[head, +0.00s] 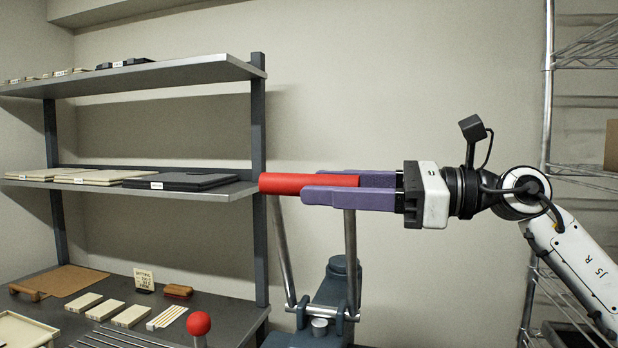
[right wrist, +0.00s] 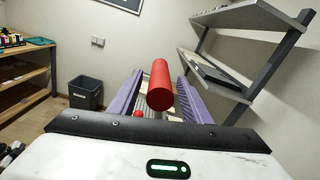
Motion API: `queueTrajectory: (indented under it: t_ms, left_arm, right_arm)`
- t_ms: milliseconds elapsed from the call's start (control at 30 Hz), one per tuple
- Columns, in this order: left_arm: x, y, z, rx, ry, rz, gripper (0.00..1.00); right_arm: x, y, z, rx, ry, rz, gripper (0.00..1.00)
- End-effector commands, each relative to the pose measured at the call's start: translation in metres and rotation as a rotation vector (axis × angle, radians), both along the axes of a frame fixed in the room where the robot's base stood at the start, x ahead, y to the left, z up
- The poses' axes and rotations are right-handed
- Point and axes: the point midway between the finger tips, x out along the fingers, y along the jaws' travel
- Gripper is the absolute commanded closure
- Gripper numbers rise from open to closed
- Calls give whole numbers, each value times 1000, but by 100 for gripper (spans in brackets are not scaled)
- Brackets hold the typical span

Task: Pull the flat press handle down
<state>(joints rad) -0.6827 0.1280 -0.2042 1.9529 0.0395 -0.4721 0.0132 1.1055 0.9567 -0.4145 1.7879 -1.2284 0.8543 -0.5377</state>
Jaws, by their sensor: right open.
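The press handle is a red cylindrical bar (head: 285,183), held roughly level on two metal arms (head: 350,255) that rise from the dark blue-grey press body (head: 336,290). My right gripper (head: 332,187) comes in from the right with its purple fingers on either side of the bar. In the right wrist view the red bar (right wrist: 160,85) lies between the two open fingers, with a visible gap to each. The near finger hides part of the bar in the head view. The press's lower part is cut off by the picture edge. My left gripper is not in view.
A grey shelf unit (head: 259,130) stands left of the press, its post close to the bar's left end. Its lower board holds pale blocks (head: 131,316) and a red ball knob (head: 198,323). A wire rack (head: 545,110) is at the right. A bin (right wrist: 86,92) stands on the floor.

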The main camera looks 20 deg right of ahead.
Motion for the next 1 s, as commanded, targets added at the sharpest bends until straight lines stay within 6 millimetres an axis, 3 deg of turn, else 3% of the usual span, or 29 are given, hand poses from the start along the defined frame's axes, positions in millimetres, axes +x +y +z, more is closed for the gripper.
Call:
queueTrajectory:
  t_ms: [200,567,833,1000]
  left_arm:
    - [0,4,5,2,-2,9,49]
    - [-2,7,2,6,2,8,49]
    - [-5,6,1,6,9,6,49]
    - [-6,4,0,5,10,3,49]
  right_arm:
    - [15,22,1,1,-1,0,56]
    - [19,27,0,1,-1,-1,56]
    - [18,27,0,1,1,-1,100]
    - [18,27,0,0,-1,-1,100]
